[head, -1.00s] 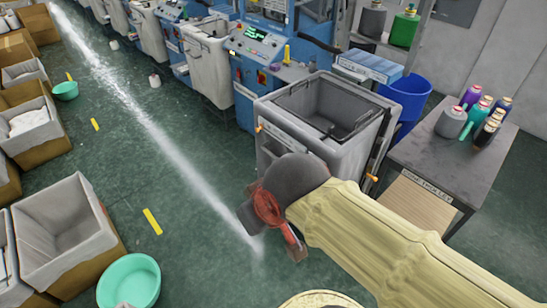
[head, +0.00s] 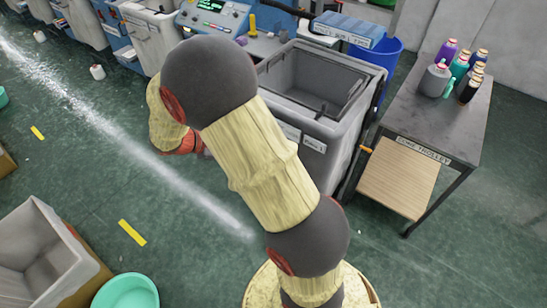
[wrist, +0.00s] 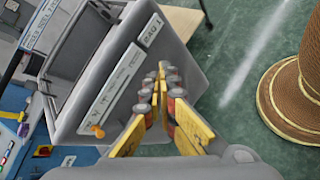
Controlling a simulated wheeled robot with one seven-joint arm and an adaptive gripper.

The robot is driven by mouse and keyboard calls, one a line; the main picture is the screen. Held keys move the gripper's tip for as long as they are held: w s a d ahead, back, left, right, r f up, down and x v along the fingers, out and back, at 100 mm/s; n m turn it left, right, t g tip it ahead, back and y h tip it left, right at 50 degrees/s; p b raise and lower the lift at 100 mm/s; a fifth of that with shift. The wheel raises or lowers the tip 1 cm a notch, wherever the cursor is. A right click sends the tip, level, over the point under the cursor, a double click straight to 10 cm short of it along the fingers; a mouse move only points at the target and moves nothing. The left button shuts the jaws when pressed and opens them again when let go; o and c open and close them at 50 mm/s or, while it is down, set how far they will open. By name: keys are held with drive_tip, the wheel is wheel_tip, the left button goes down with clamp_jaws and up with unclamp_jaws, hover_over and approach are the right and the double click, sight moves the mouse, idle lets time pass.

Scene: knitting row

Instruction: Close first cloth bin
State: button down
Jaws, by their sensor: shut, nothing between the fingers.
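A grey cloth bin (head: 352,72) stands right of centre in the head view, its top open, with a dark bar frame inside the rim. A label is on its front, too small to read surely. The same bin (wrist: 150,100) fills the left middle of the wrist view, tilted in the picture, with an orange knob and a pale label strip on its face. My gripper (wrist: 163,72) is shut and empty, its yellow fingers in front of the bin's front face; I cannot tell whether they touch it.
A cone trolley (head: 418,112) with several coloured bottles stands right of the bin, and a blue bucket (head: 372,63) behind it. A cardboard box (head: 40,258) and a green basin (head: 127,292) are at lower left. Another grey bin (head: 150,35) stands upper left.

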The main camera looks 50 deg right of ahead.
drive_tip(key=w+d+f+n+t+h+b, duration=0.1)
drive_tip(key=w+d+f+n+t+h, duration=0.2)
drive_tip(key=f, duration=0.7)
drive_tip(key=w+d+f+n+h+b, duration=0.1)
drive_tip(key=d+f+n+h, duration=0.3)
drive_tip(key=f, duration=0.7)
drive_tip(key=w+d+f+n+t+h+b, duration=0.15)
drive_tip(key=f+n, duration=0.35)
drive_tip(key=f, duration=0.5)
drive_tip(key=w+d+t+b, duration=0.1)
drive_tip(key=w+d+b, duration=0.1)
drive_tip(key=d, duration=1.1)
drive_tip(key=shift+d+f+y, duration=0.15)
drive_tip(key=shift+d+y, duration=0.2)
drive_tip(key=shift+d, duration=0.15)
